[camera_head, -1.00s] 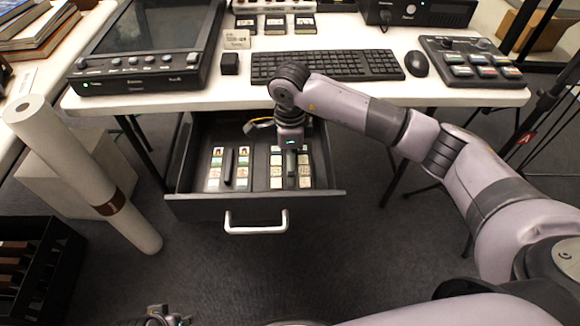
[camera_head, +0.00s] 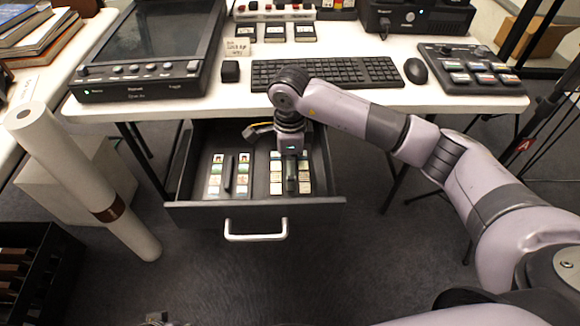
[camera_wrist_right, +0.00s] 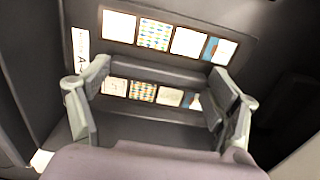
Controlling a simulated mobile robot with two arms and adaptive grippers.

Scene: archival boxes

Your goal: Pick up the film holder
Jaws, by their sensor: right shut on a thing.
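Two dark film holders with rows of small pictures and a raised middle grip lie in the open drawer (camera_head: 180,210). The left film holder (camera_head: 214,180) is free. My right gripper (camera_head: 290,168) reaches down onto the right film holder (camera_head: 305,185) and is shut on its middle grip. In the right wrist view my right gripper (camera_wrist_right: 157,92) has a finger at each end of the grip, and the film holder (camera_wrist_right: 122,45) shows a picture row on either side. I cannot see clear lifting from the drawer floor. Only a sliver of my left gripper (camera_head: 157,319) shows at the bottom edge.
The white desk (camera_head: 225,97) stands over the drawer's back, with a keyboard (camera_head: 325,73), mouse (camera_head: 416,71) and tablet (camera_head: 140,55) on it. A white paper roll (camera_head: 75,175) leans left of the drawer. A black crate (camera_head: 45,275) is at lower left. Floor before the drawer is clear.

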